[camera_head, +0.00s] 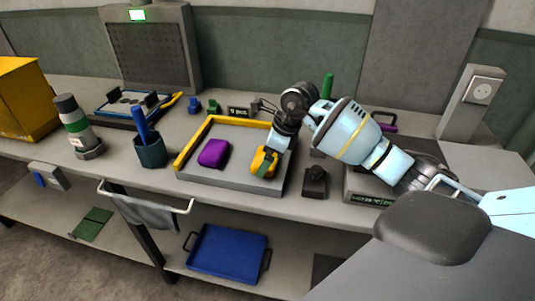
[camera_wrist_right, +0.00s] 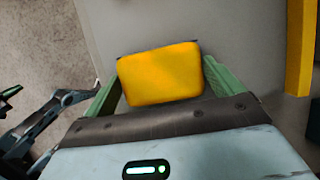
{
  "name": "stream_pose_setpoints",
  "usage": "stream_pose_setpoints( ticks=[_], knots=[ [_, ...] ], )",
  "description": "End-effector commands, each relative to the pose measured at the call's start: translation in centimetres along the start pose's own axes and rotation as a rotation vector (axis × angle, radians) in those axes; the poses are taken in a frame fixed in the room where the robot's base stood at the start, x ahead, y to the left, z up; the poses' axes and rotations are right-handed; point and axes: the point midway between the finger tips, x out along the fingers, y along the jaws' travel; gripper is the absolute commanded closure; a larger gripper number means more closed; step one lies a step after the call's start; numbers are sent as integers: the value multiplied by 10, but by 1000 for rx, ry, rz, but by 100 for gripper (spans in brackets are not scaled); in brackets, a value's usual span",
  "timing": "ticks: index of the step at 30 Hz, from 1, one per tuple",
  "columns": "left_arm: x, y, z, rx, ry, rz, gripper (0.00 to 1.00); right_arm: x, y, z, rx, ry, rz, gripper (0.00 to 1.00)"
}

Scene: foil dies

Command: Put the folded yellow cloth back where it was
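The folded yellow cloth (camera_head: 259,161) is at the right side of a grey tray with yellow edging (camera_head: 234,185) on the bench. My right gripper (camera_head: 265,164) reaches down over it and partly hides it. In the right wrist view the cloth (camera_wrist_right: 160,74) fills the space between the green fingers of the right gripper (camera_wrist_right: 162,80), which look to be against its two sides. Whether the cloth is clear of the tray floor I cannot tell. A folded purple cloth (camera_head: 214,152) lies in the tray to its left. My left gripper is not in the head view.
A blue pen cup (camera_head: 150,152) and a grey bottle (camera_head: 74,122) stand left of the tray. A small dark block (camera_head: 315,181) stands to its right. A blue tray (camera_head: 228,251) is on the lower shelf, and a grey towel (camera_head: 146,213) hangs on the front rail.

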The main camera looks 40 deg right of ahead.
Motion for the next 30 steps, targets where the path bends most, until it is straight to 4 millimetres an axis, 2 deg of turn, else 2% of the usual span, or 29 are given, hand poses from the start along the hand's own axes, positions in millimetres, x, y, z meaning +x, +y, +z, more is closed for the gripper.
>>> stream_pose_setpoints(
  ticks=[8, 13, 24, 30],
  knots=[
    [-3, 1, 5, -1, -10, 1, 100, -1, 0, 0, 0, 0, 0, 0],
    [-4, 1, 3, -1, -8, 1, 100, -13, -1, 2, -1, -1, -3, 0],
    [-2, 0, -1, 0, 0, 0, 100, -83, -1, 2, -1, 0, -3, 0],
    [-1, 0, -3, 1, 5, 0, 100, -111, 0, 2, 0, -1, -1, 0]
  ],
)
